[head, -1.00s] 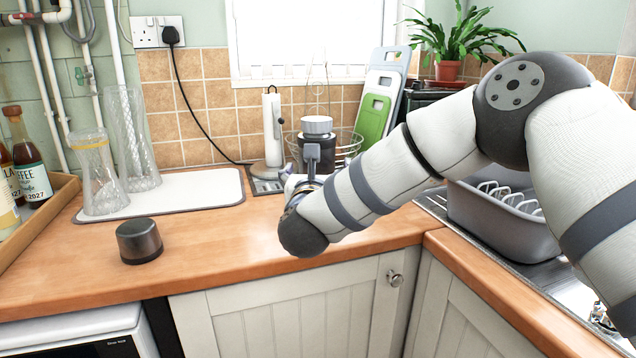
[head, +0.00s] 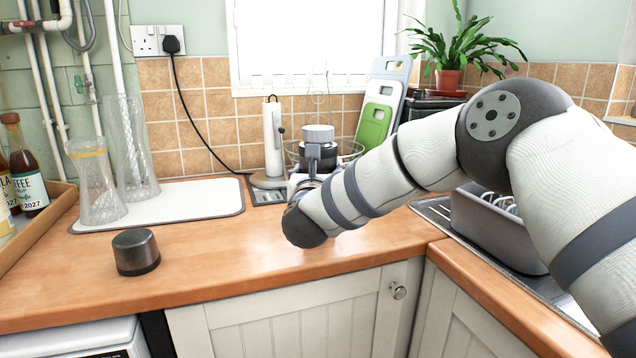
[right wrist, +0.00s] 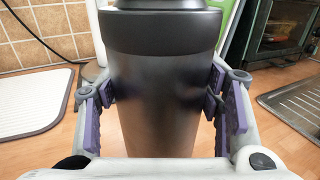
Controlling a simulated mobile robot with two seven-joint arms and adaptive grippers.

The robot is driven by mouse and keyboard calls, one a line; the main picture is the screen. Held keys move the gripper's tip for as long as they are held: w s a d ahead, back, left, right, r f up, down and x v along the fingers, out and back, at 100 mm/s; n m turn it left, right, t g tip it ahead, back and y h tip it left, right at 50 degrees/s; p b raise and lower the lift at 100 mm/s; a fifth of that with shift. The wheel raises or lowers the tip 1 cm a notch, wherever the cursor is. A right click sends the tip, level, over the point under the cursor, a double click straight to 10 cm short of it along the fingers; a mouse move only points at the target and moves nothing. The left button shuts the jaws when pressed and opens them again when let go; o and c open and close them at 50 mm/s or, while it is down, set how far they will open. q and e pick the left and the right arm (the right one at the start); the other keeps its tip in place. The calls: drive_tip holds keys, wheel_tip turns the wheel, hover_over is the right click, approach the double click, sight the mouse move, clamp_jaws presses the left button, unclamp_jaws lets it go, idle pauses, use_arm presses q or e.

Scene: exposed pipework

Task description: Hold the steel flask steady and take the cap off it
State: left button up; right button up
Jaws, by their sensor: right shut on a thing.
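The steel flask (head: 319,133) stands upright towards the back of the counter, with a light grey round top and a darker band below it. My right gripper (head: 314,158) is at the flask and its wrist hides most of the flask's lower body. In the right wrist view the dark grey flask (right wrist: 160,115) fills the middle, with a wider collar and part of a narrower top above, cut off by the frame. The purple-padded fingers press on it from both sides. My left gripper is in neither view.
A short dark cylinder (head: 136,252) stands apart at the counter's front left. Glass vases (head: 97,185) stand on a white mat (head: 190,203). A paper-towel holder (head: 273,140), a wire basket and chopping boards (head: 375,120) are near the flask. Counter between cylinder and arm is clear.

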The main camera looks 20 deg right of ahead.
drive_tip(key=s+r, duration=0.1)
drive_tip(key=r, duration=0.2)
drive_tip(key=s+r+p, duration=0.1)
drive_tip(key=r, duration=0.2)
drive_tip(key=s+r, duration=0.1)
drive_tip(key=r, duration=0.1)
drive_tip(key=shift+s+a+r, duration=0.3)
drive_tip(key=shift+s+r, duration=0.1)
approach(321, 131)
wheel_tip(321, 131, up, 4)
drive_tip(key=d, duration=0.2)
drive_tip(key=shift+v, duration=0.9)
drive_tip(key=o, duration=0.8)
drive_tip(key=shift+w+r, duration=0.1)
drive_tip(key=c, duration=1.1)
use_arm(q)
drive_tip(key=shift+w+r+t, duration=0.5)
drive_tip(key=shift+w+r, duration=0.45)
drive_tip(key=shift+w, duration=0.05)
use_arm(e)
drive_tip(key=shift+o, duration=0.2)
